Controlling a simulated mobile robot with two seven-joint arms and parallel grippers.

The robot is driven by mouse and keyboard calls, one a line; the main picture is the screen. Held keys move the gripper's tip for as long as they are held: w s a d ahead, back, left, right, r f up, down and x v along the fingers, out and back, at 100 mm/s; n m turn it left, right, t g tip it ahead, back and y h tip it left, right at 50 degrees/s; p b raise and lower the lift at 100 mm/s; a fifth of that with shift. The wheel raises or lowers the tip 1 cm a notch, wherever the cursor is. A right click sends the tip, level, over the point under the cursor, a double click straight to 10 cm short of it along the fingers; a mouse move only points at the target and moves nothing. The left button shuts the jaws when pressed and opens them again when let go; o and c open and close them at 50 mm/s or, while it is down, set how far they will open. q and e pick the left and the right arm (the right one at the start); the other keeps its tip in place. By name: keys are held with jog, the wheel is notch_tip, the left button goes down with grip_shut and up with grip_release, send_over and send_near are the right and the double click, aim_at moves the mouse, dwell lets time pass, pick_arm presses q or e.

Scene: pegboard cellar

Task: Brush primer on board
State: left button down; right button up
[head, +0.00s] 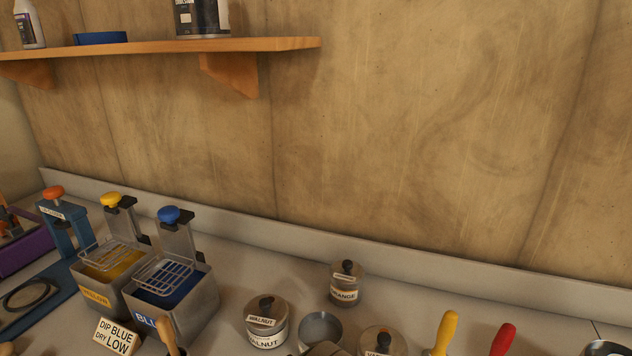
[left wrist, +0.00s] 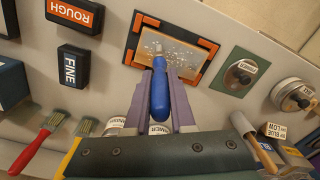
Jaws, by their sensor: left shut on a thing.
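The left wrist view shows my left gripper (left wrist: 160,88), with purple fingers, shut on a blue-handled tool (left wrist: 160,98). The tool's far end is over or near the board and is too small to make out, so I cannot tell if it touches. The board (left wrist: 196,58) is brown with pale speckled patches in its middle, and orange pieces sit at its corners. Tins with white labels (left wrist: 115,124) are partly hidden behind the gripper; their labels are not clearly readable. Neither the board nor either gripper shows clearly in the head view.
A blue tank (head: 205,310) and a yellow tank (head: 88,280) stand at the head view's left. WALNUT (head: 266,325) and ORANGE (head: 346,285) tins stand nearby. ROUGH (left wrist: 75,12) and FINE (left wrist: 76,66) blocks, red (left wrist: 32,148) and yellow (left wrist: 75,148) brushes lie left in the wrist view.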

pick_arm(q)
jog(key=shift+w+a+r+p, duration=0.2)
jog(key=shift+r+p, duration=0.3)
jog(key=shift+p, duration=0.25)
jog(key=w+a, duration=0.2)
jog(key=a, duration=0.7)
jog(key=shift+w+f+p, duration=0.4)
jog(key=shift+f+p, duration=0.05)
dwell(1.1)
jog(key=shift+r, duration=0.1)
jog(key=shift+w+d+r+b, duration=0.1)
jog(key=shift+w+d+b, duration=0.3)
jog(key=shift+d, duration=0.4)
dwell(0.4)
